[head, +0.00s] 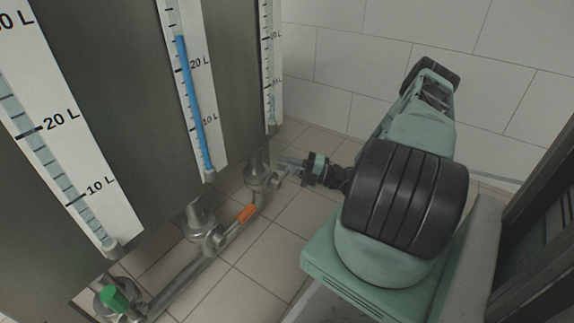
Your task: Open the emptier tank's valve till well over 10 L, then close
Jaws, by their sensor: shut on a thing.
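Three tank gauges stand in a row. The left gauge (62,150) and the far right gauge (271,70) show pale tubes with no clear blue that I can make out. The middle gauge (193,100) has a blue column reaching a little above its 20 L mark. Low down are a green valve handle (114,298) on the left and an orange valve handle (247,213) in the middle. My gripper (285,166) is shut at the far right valve (258,174), below the right gauge. It seems to hold that valve's handle, whose colour and angle are hidden.
The grey tank wall (130,70) fills the left side. A metal pipe (190,275) runs low along the tanks. The tiled floor (262,262) in front is clear. A dark frame (548,230) stands at the right edge, and a white tiled wall (350,60) is behind.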

